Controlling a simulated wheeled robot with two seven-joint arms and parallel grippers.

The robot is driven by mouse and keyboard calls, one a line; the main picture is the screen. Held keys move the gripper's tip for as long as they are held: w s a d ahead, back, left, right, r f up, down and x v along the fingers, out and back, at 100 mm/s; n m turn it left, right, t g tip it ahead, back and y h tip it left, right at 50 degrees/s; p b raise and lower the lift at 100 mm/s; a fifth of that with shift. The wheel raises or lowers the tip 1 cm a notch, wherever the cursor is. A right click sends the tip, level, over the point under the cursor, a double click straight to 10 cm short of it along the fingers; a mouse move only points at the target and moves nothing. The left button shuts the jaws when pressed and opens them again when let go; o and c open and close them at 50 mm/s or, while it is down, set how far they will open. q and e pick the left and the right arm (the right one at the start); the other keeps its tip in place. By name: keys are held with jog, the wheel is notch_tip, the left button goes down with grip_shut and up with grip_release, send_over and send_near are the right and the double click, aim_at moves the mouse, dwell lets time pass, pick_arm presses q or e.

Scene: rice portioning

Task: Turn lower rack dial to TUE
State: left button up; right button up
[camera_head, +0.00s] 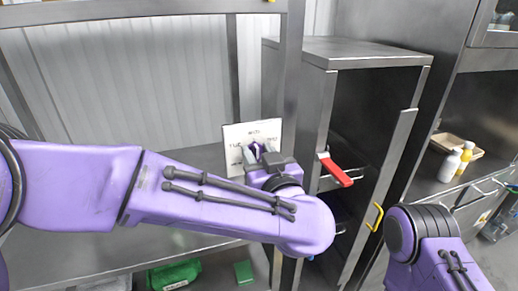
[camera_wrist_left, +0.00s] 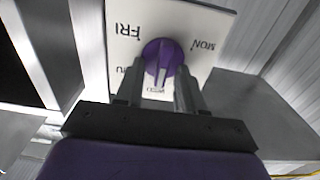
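A white dial card (camera_head: 236,134) stands by the metal post in the head view, mostly upright. In the left wrist view the card (camera_wrist_left: 215,22) carries a round purple dial (camera_wrist_left: 165,52) with a raised ridge. FRI is at the upper left, MON at the right and WED below the dial; the TUE label cannot be made out. My left gripper (camera_head: 256,149) is in front of the card. In the left wrist view its fingers (camera_wrist_left: 160,88) are apart, one on each side of the dial's lower part. I cannot tell whether they touch it. My right gripper is out of frame.
A metal cabinet (camera_head: 350,52) with a red handle (camera_head: 335,170) and a yellow handle (camera_head: 374,216) stands right of the card. Bottles (camera_head: 450,165) and a tray (camera_head: 462,147) sit on the far-right counter. Green items (camera_head: 174,274) lie low under the rack shelf.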

pick_arm(q)
grip_shut()
jog(key=shift+a+n, duration=0.1)
jog(key=shift+n, duration=0.2)
jog(key=n+b, duration=0.2)
jog(key=n, duration=0.1)
jog(key=n+b, duration=0.1)
jog(key=n, duration=0.1)
jog(key=shift+s+a+f+b, duration=0.1)
jog(key=shift+a+f+b, duration=0.15)
jog(key=shift+b, duration=0.15)
jog(key=shift+s+a+n+b, duration=0.1)
jog(key=shift+n+b, duration=1.05)
jog(key=shift+n, duration=0.4)
jog(key=shift+a+n+b, duration=0.1)
jog(key=shift+n+b, duration=1)
jog(key=shift+n, duration=0.45)
